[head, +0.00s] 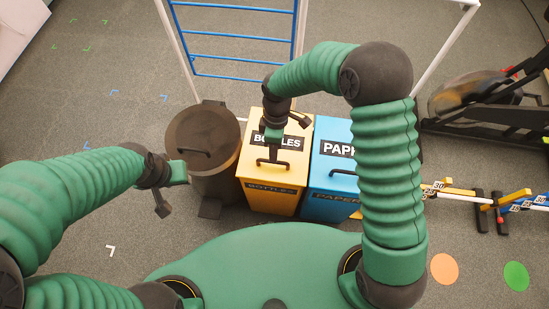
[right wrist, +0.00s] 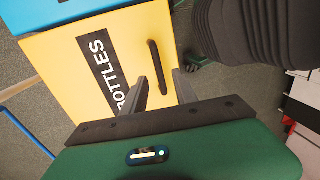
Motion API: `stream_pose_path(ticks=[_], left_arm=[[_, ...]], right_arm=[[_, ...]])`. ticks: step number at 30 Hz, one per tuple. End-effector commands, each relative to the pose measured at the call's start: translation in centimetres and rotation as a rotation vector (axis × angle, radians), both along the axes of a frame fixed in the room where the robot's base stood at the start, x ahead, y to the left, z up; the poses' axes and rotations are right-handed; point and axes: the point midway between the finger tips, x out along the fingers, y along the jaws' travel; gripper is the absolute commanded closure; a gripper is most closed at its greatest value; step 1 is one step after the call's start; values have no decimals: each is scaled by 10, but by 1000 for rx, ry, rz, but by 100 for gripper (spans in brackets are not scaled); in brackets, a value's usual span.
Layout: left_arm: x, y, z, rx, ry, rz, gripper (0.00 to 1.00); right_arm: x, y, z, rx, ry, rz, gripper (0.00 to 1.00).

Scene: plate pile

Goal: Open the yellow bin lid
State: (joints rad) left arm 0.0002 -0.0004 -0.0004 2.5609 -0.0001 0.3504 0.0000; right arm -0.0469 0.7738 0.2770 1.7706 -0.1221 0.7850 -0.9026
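The yellow bin (head: 254,128) stands upright in the middle of the head view, its lid closed. The lid carries a black "BOTTLES" label and a dark bar handle (head: 272,162). My right gripper (head: 287,127) is over the lid, with its fingers apart. In the right wrist view, the yellow lid (right wrist: 75,75) fills the left half, and the handle (right wrist: 154,62) shows between the two open fingers (right wrist: 160,80), with a gap on each side. I cannot tell how high the fingertips are above the lid. My left gripper (head: 172,189) is open and empty beside the dark round bin.
A blue "PAPER" bin (head: 333,170) stands directly right of the yellow bin. A dark round bin (head: 200,130) stands just left. A frame with blue rungs (head: 240,34) rises behind. Exercise equipment (head: 480,100) is at the right. The floor at the left is clear.

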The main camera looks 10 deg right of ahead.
Motion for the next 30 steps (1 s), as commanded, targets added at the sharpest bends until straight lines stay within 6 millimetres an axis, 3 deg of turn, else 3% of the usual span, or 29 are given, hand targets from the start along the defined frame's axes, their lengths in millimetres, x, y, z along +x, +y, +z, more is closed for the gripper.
stream_pose_path(ticks=[1,6,15,24,30], left_arm=[[0,0,-7,0,0,0,64],[0,0,-12,0,-1,0,64],[0,0,-12,0,-1,-1,64],[0,0,-12,0,-1,-1,64],[0,0,-12,0,-1,-1,64]], right_arm=[[-2,0,-15,-1,4,-1,66],[-5,0,-37,0,3,-2,66],[-6,1,-40,0,0,-2,66],[-6,1,-40,0,1,-3,100],[-6,1,-40,-1,0,-3,100]])
